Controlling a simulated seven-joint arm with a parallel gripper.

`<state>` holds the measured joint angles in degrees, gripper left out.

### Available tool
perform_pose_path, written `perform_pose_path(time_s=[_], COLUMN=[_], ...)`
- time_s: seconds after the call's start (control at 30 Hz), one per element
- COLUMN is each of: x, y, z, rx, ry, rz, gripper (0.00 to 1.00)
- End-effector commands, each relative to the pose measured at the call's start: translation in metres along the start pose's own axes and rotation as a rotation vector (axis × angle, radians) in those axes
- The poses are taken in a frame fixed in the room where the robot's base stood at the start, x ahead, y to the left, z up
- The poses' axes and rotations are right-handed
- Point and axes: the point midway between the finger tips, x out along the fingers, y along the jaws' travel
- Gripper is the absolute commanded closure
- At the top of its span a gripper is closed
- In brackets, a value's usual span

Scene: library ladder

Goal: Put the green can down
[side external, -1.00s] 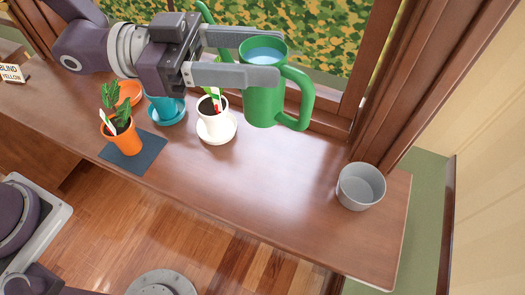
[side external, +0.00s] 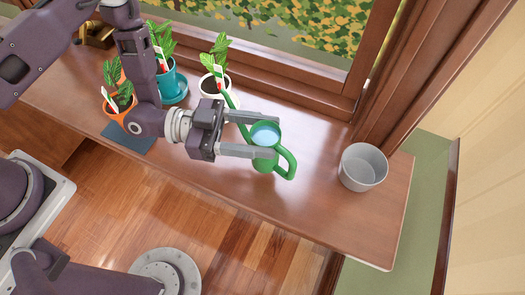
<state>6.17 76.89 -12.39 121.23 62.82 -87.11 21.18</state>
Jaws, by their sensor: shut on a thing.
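The green can (side external: 287,165) is a watering can with a side handle, a long thin spout and pale blue water in its open top. My gripper (side external: 265,139) is shut on its body, one finger on each side. The can looks upright, with the spout toward the plants at upper left and the handle at lower right. It is low over the wooden sill (side external: 315,215), to the left of a grey pot. I cannot tell whether its base touches the wood.
The empty grey pot (side external: 362,168) stands near the right end. Potted plants stand to the left: a white pot (side external: 214,95), a teal pot (side external: 172,83) and an orange pot (side external: 116,108) by a dark mat (side external: 130,140). Wood in front of the can is clear.

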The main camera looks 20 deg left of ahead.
Motion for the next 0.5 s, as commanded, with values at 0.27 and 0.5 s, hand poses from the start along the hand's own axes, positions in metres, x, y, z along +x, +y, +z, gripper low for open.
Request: perform_pose_path(time_s=[0.27, 0.5], x=[0.000, 0.000], y=[0.000, 0.000], z=[0.045, 0.045], rx=[0.001, 0.001], ry=[0.003, 0.004], rz=[0.000, 0.000], gripper=[1.00, 1.00])
